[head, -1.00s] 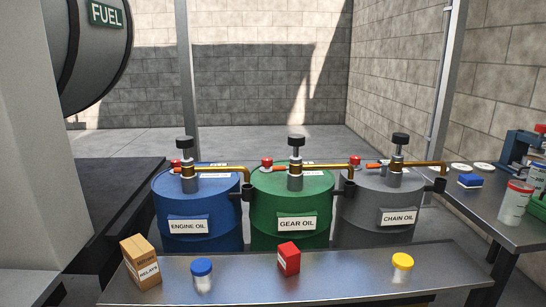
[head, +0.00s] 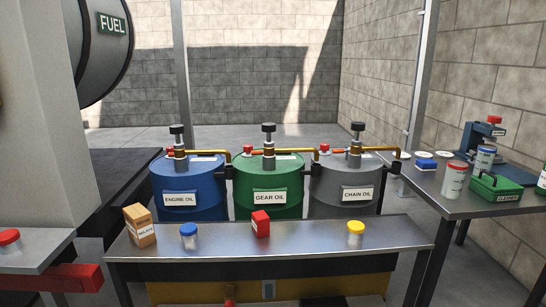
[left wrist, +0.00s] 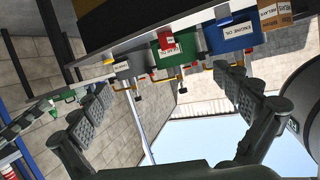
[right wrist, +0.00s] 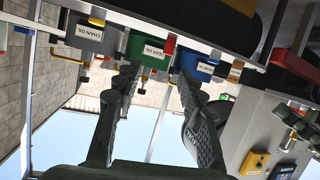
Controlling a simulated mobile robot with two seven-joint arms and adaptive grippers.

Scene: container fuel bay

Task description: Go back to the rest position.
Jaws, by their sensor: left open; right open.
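My left gripper (left wrist: 170,105) shows in the left wrist view with its fingers spread wide and nothing between them. My right gripper (right wrist: 158,95) shows in the right wrist view, also open and empty. Neither gripper shows in the head view. Both wrist views look at the bay upside down, with sky at the bottom. The drums and the front bench lie well beyond the fingertips, and neither gripper touches anything.
Behind stand blue (head: 188,190), green (head: 268,187) and grey (head: 343,187) oil drums.

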